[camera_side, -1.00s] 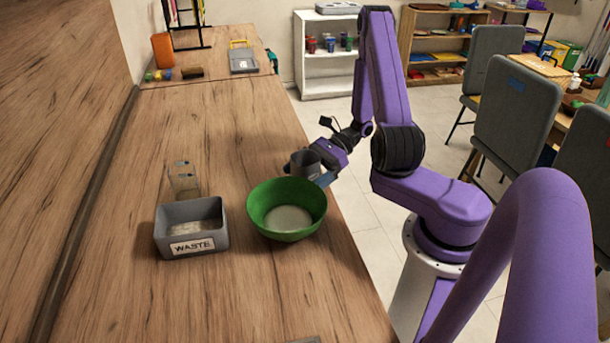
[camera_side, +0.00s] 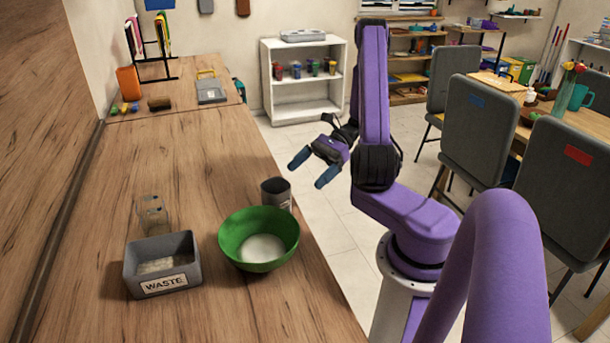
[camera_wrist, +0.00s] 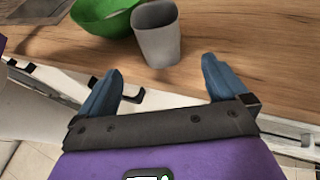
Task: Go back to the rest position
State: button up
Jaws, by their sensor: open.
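My gripper (camera_side: 312,172) is open and empty. In the side view it is off the counter's right edge, above the floor, apart from the grey cup (camera_side: 275,192). The cup stands upright on the counter, just behind the green bowl (camera_side: 232,237), which has something pale in its bottom. In the wrist view my gripper (camera_wrist: 160,88) shows two blue fingers spread wide. The cup (camera_wrist: 157,40) and part of the bowl (camera_wrist: 92,20) lie beyond them on the counter.
A grey bin labelled WASTE (camera_side: 165,284) stands left of the bowl, with a clear glass (camera_side: 152,215) behind it. The wooden counter (camera_side: 190,150) is mostly bare farther back. Grey chairs (camera_side: 480,125) stand to the right. A white shelf (camera_side: 303,100) is at the back.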

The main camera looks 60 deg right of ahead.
jog(key=s+a+r+n+g+h, duration=0.25)
jog(key=a+n+g+h, duration=0.2)
jog(key=a+n, duration=0.35)
jog(key=s+a+r+n+g+h, duration=0.1)
jog(key=a+r+n+g+h, duration=0.2)
jog(key=a+n+g, duration=0.5)
jog(key=s+a+r+n+t+h, duration=0.2)
jog(key=s+n, duration=0.3)
jog(key=n, duration=0.4)
jog(key=s+a+r+n+t+h, duration=0.1)
jog(key=s+a+n+t, duration=0.3)
jog(key=n, duration=0.6)
jog(key=shift+s+a+r+t+h, duration=0.35)
jog(key=shift+s+t+h, duration=0.3)
jog(key=shift+s+h, duration=0.35)
jog(key=shift+s, duration=0.1)
